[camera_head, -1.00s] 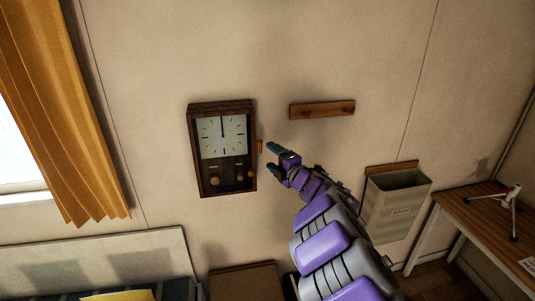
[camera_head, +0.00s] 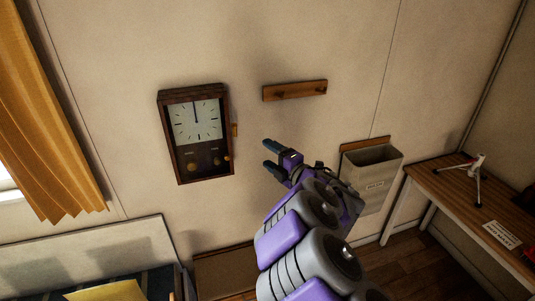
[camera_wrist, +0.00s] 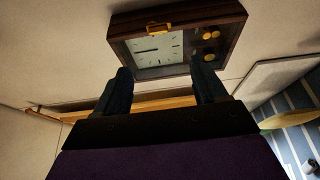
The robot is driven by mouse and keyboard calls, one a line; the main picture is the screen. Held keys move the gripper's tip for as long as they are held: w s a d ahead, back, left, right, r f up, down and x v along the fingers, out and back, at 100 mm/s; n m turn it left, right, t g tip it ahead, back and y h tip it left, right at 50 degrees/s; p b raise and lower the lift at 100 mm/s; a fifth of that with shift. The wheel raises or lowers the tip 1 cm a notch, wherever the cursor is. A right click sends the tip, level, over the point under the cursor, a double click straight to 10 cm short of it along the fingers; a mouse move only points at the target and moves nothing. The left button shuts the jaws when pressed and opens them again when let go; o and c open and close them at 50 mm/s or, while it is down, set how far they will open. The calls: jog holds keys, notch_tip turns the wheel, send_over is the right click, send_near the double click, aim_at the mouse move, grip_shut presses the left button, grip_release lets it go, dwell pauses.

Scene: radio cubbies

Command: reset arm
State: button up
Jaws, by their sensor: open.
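My gripper (camera_head: 268,155) is open and empty in the head view, in front of the wall and to the right of the wall clock. My arm reaches up to it from the bottom. In the wrist view my gripper (camera_wrist: 165,90) shows two dark fingers spread apart, with nothing between them. The wooden wall clock (camera_head: 196,134) has a square white face and knobs below it. It also shows in the wrist view (camera_wrist: 158,50), beyond the fingertips and apart from them.
A wooden peg rail (camera_head: 295,90) hangs above my gripper. A grey wall bin (camera_head: 372,180) hangs right of my arm. A wooden table (camera_head: 450,185) with a small tripod object (camera_head: 476,172) stands at the right. A curtain (camera_head: 45,120) and bed (camera_head: 110,255) are at the left.

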jog(key=shift+r, duration=0.1)
jog(key=d+r+m+t+h, duration=0.2)
jog(key=d+r+m+h, duration=0.1)
jog(key=d+m+h, duration=0.3)
jog(key=d+r+m+t+h, duration=0.1)
jog(key=d+r+m+h, duration=0.25)
jog(key=d, duration=0.45)
jog(key=s+d+f+m+g+h, duration=0.2)
jog(key=s+d+m+g+h, duration=0.4)
jog(key=s+d+m, duration=0.4)
jog(key=s+a+f+m+g, duration=0.1)
jog(key=s+f+m+g, duration=0.2)
jog(key=s, duration=0.6)
jog(key=s+a+f+m+g, duration=0.2)
jog(key=s+f, duration=0.2)
jog(key=s, duration=0.4)
jog(key=s+a+f+g+y, duration=0.1)
jog(key=s+a+g, duration=0.1)
jog(key=s, duration=0.5)
jog(key=s+a+f+m+g+y, duration=0.1)
jog(key=s+a+g+y, duration=0.1)
jog(key=s+a, duration=0.3)
jog(key=s+a+f+g+y, duration=0.1)
jog(key=s+a+f+g, duration=0.1)
jog(key=s, duration=0.9)
jog(key=shift+a+g, duration=0.75)
jog(key=shift+g, duration=0.05)
